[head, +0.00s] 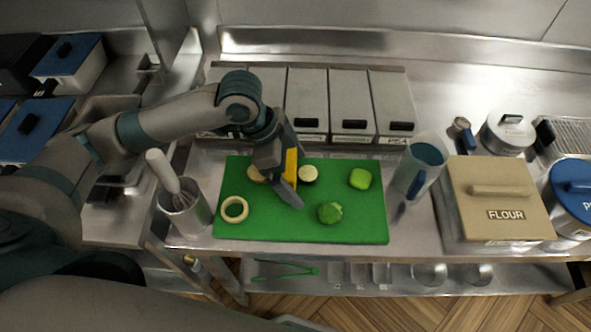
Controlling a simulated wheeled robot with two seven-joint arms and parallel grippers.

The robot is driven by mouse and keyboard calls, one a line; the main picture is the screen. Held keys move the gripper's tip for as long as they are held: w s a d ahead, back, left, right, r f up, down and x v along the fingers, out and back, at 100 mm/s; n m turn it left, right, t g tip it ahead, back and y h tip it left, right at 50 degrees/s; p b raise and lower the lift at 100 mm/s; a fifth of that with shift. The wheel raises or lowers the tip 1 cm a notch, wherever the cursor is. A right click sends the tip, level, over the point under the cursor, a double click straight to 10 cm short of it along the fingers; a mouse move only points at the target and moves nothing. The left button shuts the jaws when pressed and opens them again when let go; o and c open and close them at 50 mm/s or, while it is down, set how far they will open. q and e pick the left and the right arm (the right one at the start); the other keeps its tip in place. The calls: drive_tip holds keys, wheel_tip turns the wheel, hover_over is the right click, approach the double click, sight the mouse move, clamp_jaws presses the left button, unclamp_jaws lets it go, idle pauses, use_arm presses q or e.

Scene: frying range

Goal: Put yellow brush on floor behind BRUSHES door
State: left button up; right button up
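My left gripper (287,186) reaches in from the left and points down over the green cutting board (360,228). A narrow yellow piece (291,164) shows right at its fingers. It is mostly hidden by the gripper, so I cannot tell whether it is the yellow brush. I also cannot tell whether the fingers are shut on it. My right gripper is not in view. No door marked BRUSHES is visible. A strip of wooden herringbone floor (450,312) shows at the bottom.
Cut vegetables lie on the board, with a green one (330,213) at front. A metal pot with a whisk (186,212) stands left and a jug (421,165) right. A FLOUR box (495,198) is further right. Grey bins (351,100) line the back.

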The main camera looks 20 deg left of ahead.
use_arm(q)
drive_tip(key=shift+r, duration=0.15)
drive_tip(key=b+v, duration=0.1)
drive_tip(key=v, duration=1.1)
idle(0.4)
